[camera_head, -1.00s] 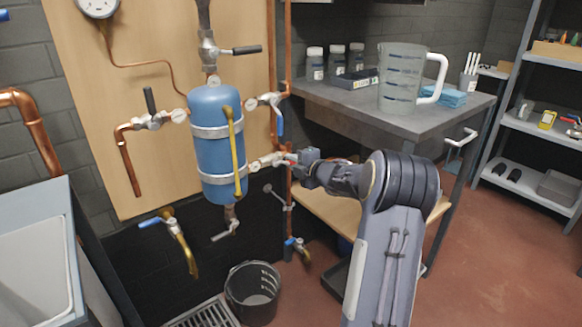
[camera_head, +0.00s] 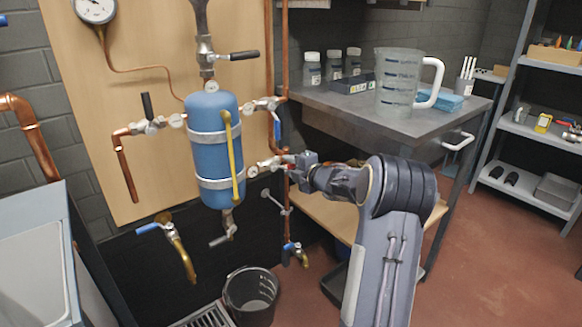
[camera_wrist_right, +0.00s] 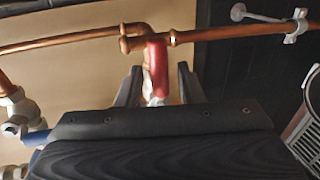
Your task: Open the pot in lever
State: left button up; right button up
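The blue pot (camera_head: 207,160) hangs upright on the wooden board, with several valves around it. A valve (camera_head: 262,168) joins its lower right side to a vertical copper pipe. My right gripper (camera_head: 291,160) is at this valve's right end. In the right wrist view a red lever (camera_wrist_right: 157,68) stands between the two fingers of my right gripper (camera_wrist_right: 160,86). The fingers are apart, with a gap seen on each side of the lever. The lever's lower end is partly hidden by the gripper body. In the head view the lever is mostly hidden. My left gripper is not in view.
A blue-handled valve (camera_head: 268,104) sits above on the pot's right side. A grey table (camera_head: 400,118) with a clear jug (camera_head: 397,80) stands right of the gripper. A black bucket (camera_head: 251,295) is on the floor below. A sink (camera_head: 32,255) is at the left.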

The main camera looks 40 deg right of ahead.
jog(key=d+p+v, duration=0.1)
jog(key=v, duration=0.6)
jog(key=shift+s+a+p, duration=0.35)
jog(key=shift+s+a, duration=0.05)
jog(key=shift+a, duration=0.05)
